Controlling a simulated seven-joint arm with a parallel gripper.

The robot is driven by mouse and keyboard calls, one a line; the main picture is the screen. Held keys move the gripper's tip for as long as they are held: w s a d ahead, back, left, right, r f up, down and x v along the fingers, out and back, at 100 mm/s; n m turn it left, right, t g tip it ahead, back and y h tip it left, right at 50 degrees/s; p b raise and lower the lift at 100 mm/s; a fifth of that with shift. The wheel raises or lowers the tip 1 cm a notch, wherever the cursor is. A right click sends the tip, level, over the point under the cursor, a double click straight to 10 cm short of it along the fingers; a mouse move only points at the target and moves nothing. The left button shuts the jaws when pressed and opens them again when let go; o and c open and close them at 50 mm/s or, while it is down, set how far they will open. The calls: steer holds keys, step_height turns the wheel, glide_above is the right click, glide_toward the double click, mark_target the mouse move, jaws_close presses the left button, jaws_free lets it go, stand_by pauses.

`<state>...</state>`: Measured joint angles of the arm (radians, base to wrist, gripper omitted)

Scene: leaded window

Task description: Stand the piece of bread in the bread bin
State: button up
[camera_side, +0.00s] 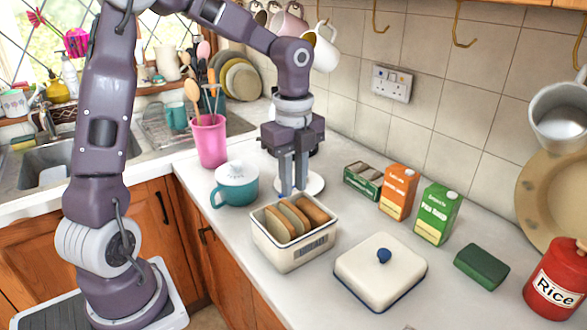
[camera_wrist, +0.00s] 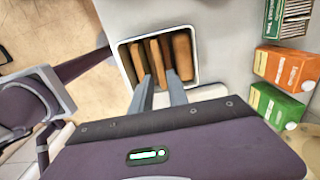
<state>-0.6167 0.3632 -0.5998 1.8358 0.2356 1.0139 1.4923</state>
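The bread bin (camera_side: 283,258) is a white, open box with a dark rim line on the counter. It also shows in the wrist view (camera_wrist: 196,60). Several slices of bread stand in it side by side: a pale one at the left (camera_wrist: 137,60), one in the middle (camera_wrist: 155,58) and a browner one at the right (camera_wrist: 183,55). My gripper (camera_side: 293,190) points down at the bin's far side, its fingertips above the rim in the picture. The fingers are apart, with no bread visible held between them in the side view. The wrist view also shows both fingers (camera_wrist: 160,78), near the middle slice.
The white lid (camera_side: 375,275) with a blue knob lies right of the bin. Orange (camera_side: 399,191) and green (camera_side: 437,215) cartons stand at the back right.

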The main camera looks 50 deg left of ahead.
steer(key=s+d+r+n+t+y, duration=0.2)
steer(key=s+d+r+n, duration=0.1)
steer(key=s+r+n, duration=0.45)
steer(key=s+d+n+t+h, duration=0.2)
steer(key=s+n+t, duration=0.1)
steer(key=s+n, duration=0.7)
steer(key=shift+s+d+t, duration=0.3)
steer(key=shift+s+d, duration=0.1)
steer(key=shift+s, duration=0.55)
